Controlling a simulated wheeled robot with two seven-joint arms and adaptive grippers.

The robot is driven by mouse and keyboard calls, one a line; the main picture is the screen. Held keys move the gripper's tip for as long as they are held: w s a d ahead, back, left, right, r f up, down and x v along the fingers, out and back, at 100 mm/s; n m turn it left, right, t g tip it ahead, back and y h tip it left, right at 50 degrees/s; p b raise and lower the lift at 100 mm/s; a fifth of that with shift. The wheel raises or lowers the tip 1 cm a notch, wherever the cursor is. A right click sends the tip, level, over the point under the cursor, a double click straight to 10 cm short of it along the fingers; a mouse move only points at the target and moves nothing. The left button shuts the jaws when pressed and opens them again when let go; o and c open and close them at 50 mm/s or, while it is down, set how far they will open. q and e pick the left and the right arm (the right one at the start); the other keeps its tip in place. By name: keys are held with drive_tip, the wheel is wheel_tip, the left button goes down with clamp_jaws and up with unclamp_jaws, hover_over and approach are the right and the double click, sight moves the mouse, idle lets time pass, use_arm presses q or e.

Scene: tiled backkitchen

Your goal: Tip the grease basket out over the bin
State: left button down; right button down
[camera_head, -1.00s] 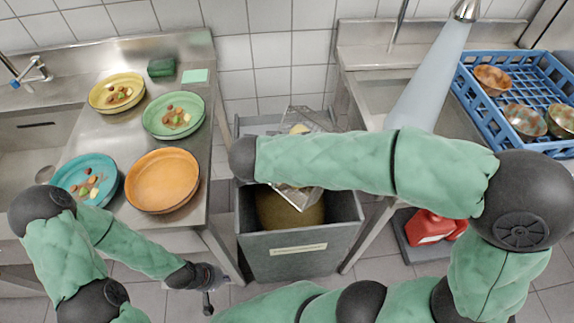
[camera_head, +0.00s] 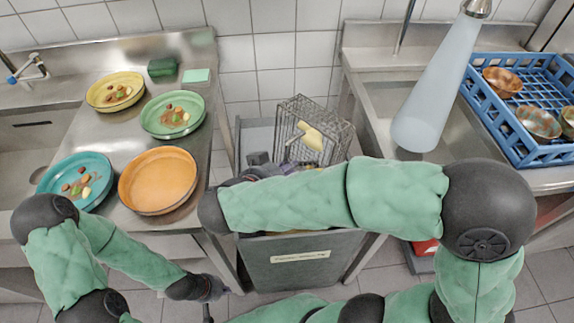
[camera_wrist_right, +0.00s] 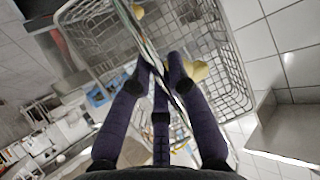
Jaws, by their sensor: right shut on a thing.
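The wire grease basket (camera_head: 340,125) is held tilted over the back part of the grey bin (camera_head: 300,265) in the head view. A pale yellow lump (camera_head: 312,138) shows at the basket's mesh. My right gripper (camera_head: 268,168) is shut on the basket at its near left side, partly hidden by my forearm. In the right wrist view the dark fingers (camera_wrist_right: 160,85) close on a thin bar of the basket (camera_wrist_right: 225,60), with yellow bits (camera_wrist_right: 200,70) by the mesh. My forearm hides most of the bin's opening. My left gripper (camera_head: 212,292) hangs low beside the bin, its fingers unclear.
At left a steel counter (camera_head: 125,120) bears yellow, green and teal plates with scraps and an empty orange plate (camera_head: 158,181). At right a blue rack (camera_head: 510,115) holds bowls. A red container (camera_head: 425,247) stands below.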

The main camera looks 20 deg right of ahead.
drive_tip(key=shift+t+h, duration=0.3)
drive_tip(key=shift+h, duration=0.2)
